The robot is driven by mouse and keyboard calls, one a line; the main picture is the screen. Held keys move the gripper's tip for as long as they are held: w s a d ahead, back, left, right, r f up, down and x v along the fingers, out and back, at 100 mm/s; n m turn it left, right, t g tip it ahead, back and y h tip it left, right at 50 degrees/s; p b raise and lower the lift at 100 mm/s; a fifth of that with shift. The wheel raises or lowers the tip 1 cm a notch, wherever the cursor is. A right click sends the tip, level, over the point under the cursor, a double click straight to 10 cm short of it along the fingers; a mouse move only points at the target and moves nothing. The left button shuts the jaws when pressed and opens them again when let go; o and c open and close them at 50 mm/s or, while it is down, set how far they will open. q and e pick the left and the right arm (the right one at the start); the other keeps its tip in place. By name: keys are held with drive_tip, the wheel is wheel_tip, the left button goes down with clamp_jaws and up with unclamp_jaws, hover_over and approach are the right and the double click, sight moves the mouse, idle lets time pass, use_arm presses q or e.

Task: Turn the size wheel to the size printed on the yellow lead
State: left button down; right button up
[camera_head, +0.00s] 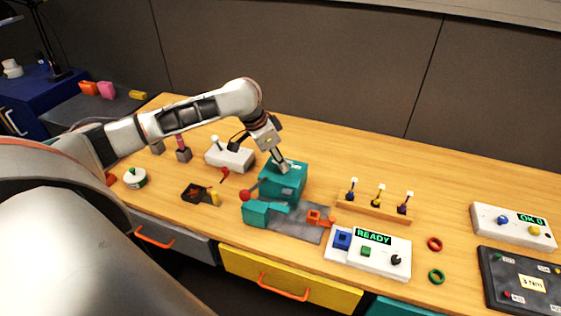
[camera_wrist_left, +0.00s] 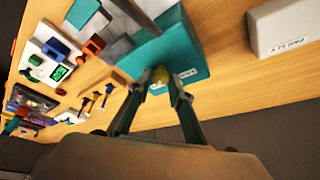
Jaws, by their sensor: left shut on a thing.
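A teal bench machine (camera_head: 283,186) stands mid-table; its top block also shows in the left wrist view (camera_wrist_left: 190,50), with a white printed label. A small yellowish knob (camera_wrist_left: 160,75), seemingly the size wheel, sits at that block's edge. My left gripper (camera_head: 282,166) reaches down to the machine's top and is shut on this knob; the fingers (camera_wrist_left: 158,84) hide part of it. The label is too small to read. The yellow lead (camera_head: 377,197) stands upright between two blue leads in a wooden rack (camera_head: 365,211); its print is not legible. My right gripper is not in view.
A red-ball lever (camera_head: 246,196) sticks out at the machine's left. A white box reading READY (camera_head: 395,262) stands in front right, and a white OK 0 box (camera_head: 500,225) farther right. A white device (camera_head: 229,156) is behind left. The table's back right is clear.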

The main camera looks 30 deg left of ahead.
use_arm(q)
drive_tip(key=shift+f+m, duration=0.1)
drive_tip(key=shift+m, duration=0.7)
drive_tip(key=shift+g, duration=0.3)
drive_tip(key=c, duration=1.8)
unclamp_jaws()
drive_tip(key=shift+a, duration=0.1)
drive_tip(key=v, duration=1.2)
drive_tip(key=shift+a, duration=0.15)
drive_tip(key=shift+s, duration=0.1)
